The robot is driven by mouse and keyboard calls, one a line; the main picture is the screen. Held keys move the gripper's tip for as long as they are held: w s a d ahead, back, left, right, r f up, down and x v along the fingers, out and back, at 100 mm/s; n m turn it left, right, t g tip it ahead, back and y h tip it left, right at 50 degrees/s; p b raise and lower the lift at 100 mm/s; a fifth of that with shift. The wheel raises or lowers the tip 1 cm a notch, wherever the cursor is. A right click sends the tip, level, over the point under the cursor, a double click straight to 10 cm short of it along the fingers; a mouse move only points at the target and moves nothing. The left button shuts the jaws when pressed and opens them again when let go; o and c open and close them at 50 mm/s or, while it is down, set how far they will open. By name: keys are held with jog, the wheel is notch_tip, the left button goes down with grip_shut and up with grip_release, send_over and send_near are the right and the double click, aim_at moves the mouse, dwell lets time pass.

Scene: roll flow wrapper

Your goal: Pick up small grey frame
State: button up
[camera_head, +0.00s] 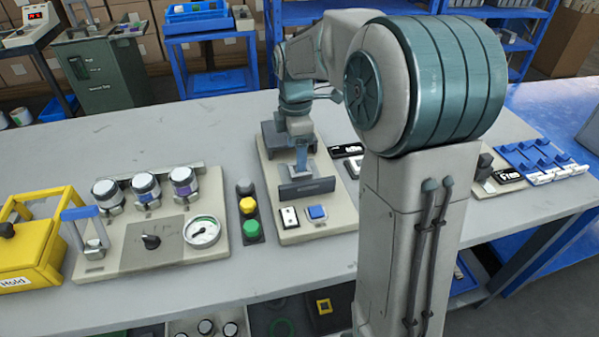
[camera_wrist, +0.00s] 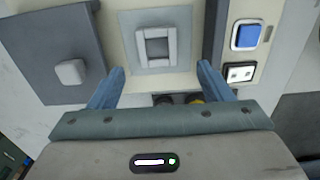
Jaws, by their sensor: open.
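A small grey frame (camera_wrist: 139,47) shows in the wrist view, a light square ring with an opening in its middle. It sits on a grey square plate (camera_wrist: 191,22) set in a beige panel. My gripper (camera_wrist: 160,70) is open, its two blue fingers apart on either side below the frame, and nothing is between them. In the head view my gripper (camera_head: 302,165) is low over the beige panel (camera_head: 283,228), and the frame is hidden there by my gripper and the panel's upright dark plate.
The dark upright plate (camera_head: 307,189) stands close in front of my gripper. A dark block with a grey knob (camera_wrist: 70,72) lies left in the wrist view; a blue button (camera_wrist: 247,36) and white switch (camera_wrist: 240,72) lie right. A yellow box (camera_head: 38,240) is far left.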

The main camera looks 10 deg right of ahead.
aim_at(295, 171)
jog(key=f, duration=0.5)
jog(key=shift+w+a+f+b, duration=0.15)
jog(key=shift+a+b, duration=0.05)
jog(key=shift+b, duration=0.2)
jog(key=c, duration=1)
